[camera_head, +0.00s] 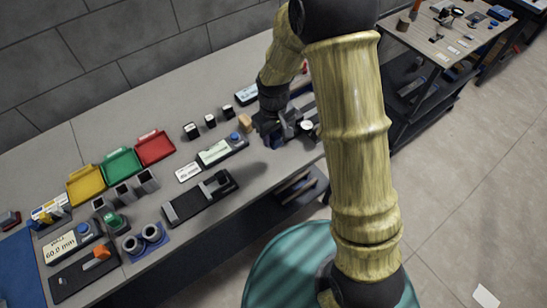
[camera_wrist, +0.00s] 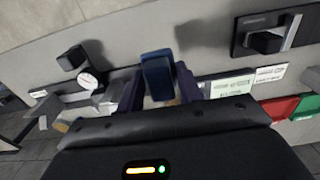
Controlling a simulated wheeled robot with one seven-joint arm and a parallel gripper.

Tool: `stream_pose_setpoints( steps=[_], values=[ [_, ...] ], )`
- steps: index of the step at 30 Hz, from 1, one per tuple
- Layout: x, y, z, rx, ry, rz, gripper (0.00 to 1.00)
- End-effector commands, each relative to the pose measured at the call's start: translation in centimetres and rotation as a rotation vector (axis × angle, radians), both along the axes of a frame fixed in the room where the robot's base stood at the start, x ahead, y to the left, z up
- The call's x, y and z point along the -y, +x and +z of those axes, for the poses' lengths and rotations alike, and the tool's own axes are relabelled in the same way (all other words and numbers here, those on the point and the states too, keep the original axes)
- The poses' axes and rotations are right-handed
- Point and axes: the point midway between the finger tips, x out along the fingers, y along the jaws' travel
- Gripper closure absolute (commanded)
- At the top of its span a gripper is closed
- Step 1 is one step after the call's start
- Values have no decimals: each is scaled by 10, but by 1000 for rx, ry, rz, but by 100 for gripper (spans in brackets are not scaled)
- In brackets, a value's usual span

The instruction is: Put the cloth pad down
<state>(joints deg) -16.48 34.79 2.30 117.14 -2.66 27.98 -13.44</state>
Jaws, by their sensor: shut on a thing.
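My gripper (camera_wrist: 160,86) is shut on a dark blue pad (camera_wrist: 157,68), which sits between its two fingers in the wrist view. I take this to be the cloth pad. A soft shadow lies on the grey bench beside it, so the pad appears to be held above the surface. In the head view my gripper (camera_head: 270,128) is over the right part of the bench (camera_head: 268,163), and the pad cannot be made out there.
A dial gauge (camera_wrist: 89,80) stands close to my gripper. A labelled display block (camera_head: 215,152) and a black fixture (camera_head: 200,198) are nearby. Yellow (camera_head: 86,186), green (camera_head: 120,165) and red (camera_head: 155,149) trays lie further left. Bare bench shows between the fixture and gauge.

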Motion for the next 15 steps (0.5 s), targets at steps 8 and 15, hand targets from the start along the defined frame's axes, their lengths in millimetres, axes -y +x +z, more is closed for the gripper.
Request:
stream_pose_setpoints(
  steps=[8, 15],
  values=[
    [0, -1, -20, -5, -1, -1, 83],
    [0, 0, -55, -3, -1, -1, 83]
  ],
)
